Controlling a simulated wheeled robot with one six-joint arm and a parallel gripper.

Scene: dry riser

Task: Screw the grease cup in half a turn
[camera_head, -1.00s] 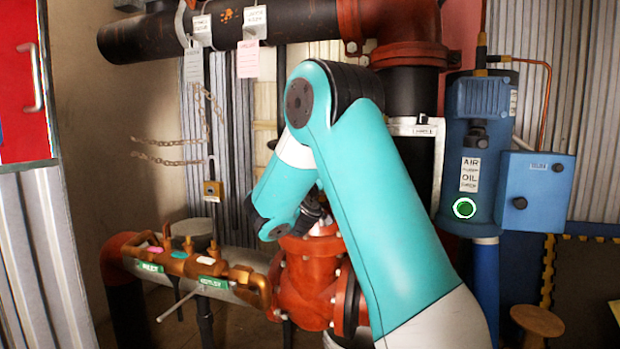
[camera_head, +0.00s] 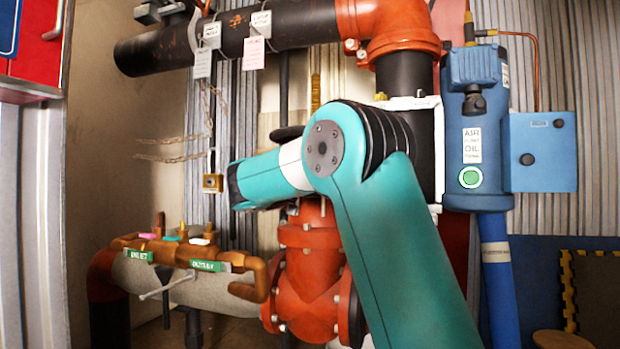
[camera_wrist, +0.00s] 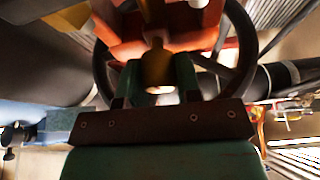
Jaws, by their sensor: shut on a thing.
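In the wrist view, a small brass grease cup (camera_wrist: 157,68) sits between the two green fingers of my gripper (camera_wrist: 158,78). The fingers are shut on its sides. The cup lies in front of an orange-red fitting (camera_wrist: 195,40), and a black handwheel (camera_wrist: 247,35) rings the area behind. Whether the cup's thread is seated cannot be seen. In the head view, my teal forearm points left above the red valve body (camera_head: 308,262). My gripper and the cup are hidden there.
A brass manifold (camera_head: 185,252) with green labels stands at the lower left. A padlock (camera_head: 212,183) hangs near the corrugated wall. A black pipe (camera_head: 280,28) crosses above my arm. A blue air-oil unit (camera_head: 475,130) and blue box (camera_head: 540,150) are at the right.

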